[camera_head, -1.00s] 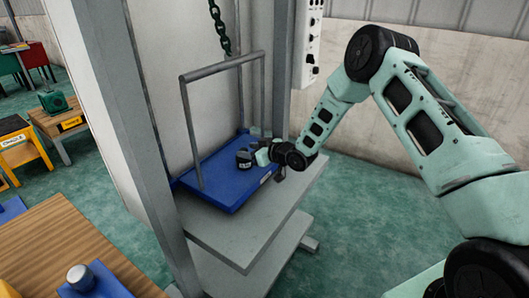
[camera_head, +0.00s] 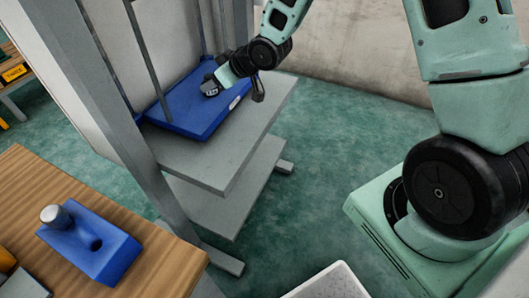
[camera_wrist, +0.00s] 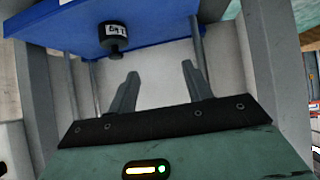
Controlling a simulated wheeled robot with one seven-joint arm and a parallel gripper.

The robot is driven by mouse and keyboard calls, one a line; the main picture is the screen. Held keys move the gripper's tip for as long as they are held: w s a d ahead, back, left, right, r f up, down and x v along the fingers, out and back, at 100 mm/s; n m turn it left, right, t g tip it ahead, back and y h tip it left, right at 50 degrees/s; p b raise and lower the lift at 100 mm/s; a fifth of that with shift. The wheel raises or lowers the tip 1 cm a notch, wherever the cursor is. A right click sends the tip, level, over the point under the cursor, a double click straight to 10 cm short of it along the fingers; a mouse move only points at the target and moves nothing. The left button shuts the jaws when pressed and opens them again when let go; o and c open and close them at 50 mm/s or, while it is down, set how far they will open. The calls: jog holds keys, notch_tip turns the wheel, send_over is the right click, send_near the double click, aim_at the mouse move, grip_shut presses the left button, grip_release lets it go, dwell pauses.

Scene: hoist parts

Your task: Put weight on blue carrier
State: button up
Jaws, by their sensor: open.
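The blue carrier (camera_head: 190,122) is a flat blue tray with grey upright rods, sitting on a grey shelf. A dark weight (camera_head: 209,88) stands on it. In the wrist view the weight (camera_wrist: 116,38) is black with a white label and a narrower knob, against the blue carrier (camera_wrist: 62,32). My gripper (camera_head: 224,79) is over the carrier's right side, close beside the weight. In the wrist view its two fingers (camera_wrist: 158,82) are spread with nothing between them, and the weight is beyond them, towards the upper left.
A wooden table (camera_head: 150,262) at lower left holds a blue block (camera_head: 110,250) with a hole and a metal-topped peg (camera_head: 55,216). A grey post (camera_head: 118,120) stands left of the carrier. The grey shelf (camera_head: 215,165) has bare room in front.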

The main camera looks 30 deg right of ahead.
jog(key=s+a+r+g+h, duration=0.1)
jog(key=s+a+r+g, duration=0.15)
jog(key=s, duration=0.55)
jog(key=s+a+r+g+h, duration=0.2)
jog(key=s+a+r, duration=0.15)
jog(key=s, duration=0.55)
jog(key=s+r+g+h, duration=0.2)
jog(key=s+g, duration=0.2)
jog(key=s, duration=1.5)
jog(key=shift+s+d+n, duration=0.4)
jog(key=shift+r, duration=0.15)
notch_tip(320, 180, up, 4)
jog(key=p, duration=0.3)
jog(key=shift+p, duration=0.35)
